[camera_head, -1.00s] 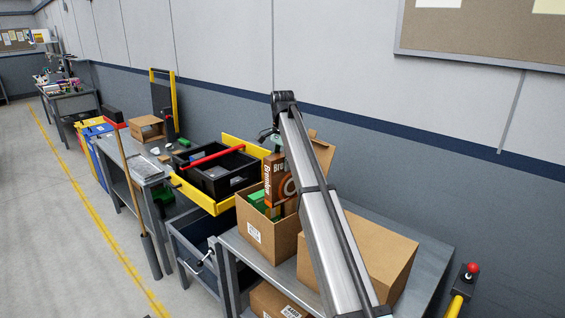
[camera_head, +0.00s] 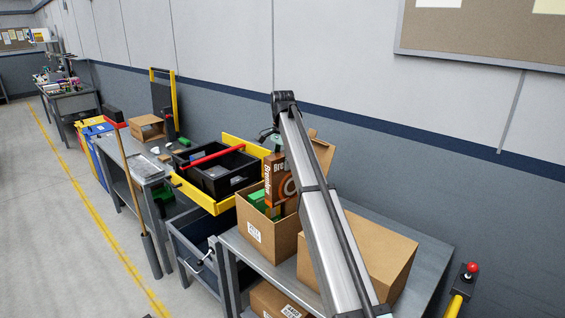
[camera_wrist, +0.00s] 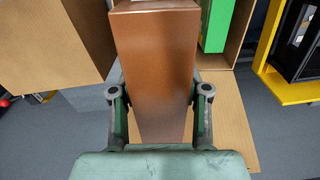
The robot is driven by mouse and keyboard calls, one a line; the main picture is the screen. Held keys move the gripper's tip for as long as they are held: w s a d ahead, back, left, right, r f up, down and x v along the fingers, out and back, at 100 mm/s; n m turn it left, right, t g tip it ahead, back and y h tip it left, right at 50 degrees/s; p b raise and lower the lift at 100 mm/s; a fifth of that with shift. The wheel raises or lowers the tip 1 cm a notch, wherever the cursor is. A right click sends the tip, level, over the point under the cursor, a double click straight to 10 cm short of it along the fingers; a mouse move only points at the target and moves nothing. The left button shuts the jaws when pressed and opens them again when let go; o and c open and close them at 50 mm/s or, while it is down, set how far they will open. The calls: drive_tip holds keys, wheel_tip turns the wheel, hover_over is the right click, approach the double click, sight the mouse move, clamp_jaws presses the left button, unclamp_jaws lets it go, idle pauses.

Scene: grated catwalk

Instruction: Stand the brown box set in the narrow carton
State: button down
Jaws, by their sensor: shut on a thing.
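The brown box (camera_head: 279,185), with white lettering on its side, is upright at the open narrow carton (camera_head: 273,240) in the head view. Its lower end is hidden behind the carton's wall and my arm, so I cannot tell how deep it is. In the wrist view, my gripper (camera_wrist: 159,100) is shut on the brown box (camera_wrist: 155,60), one finger on each side. The narrow carton (camera_wrist: 236,45) shows behind it, with an open flap below. A green box (camera_wrist: 216,25) stands in the carton, also visible in the head view (camera_head: 257,198).
A larger closed carton (camera_head: 372,250) stands close on the right on the same grey table (camera_head: 432,262). A black bin (camera_head: 222,176) in a yellow-edged frame is on the left. The wall (camera_head: 400,170) runs behind.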

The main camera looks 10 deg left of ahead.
drive_tip(key=shift+f, duration=0.15)
wheel_tip(320, 180, down, 21)
drive_tip(key=b, duration=0.5)
idle(4.7)
drive_tip(key=shift+f, duration=0.1)
idle(0.3)
drive_tip(key=shift+c, duration=0.4)
unclamp_jaws()
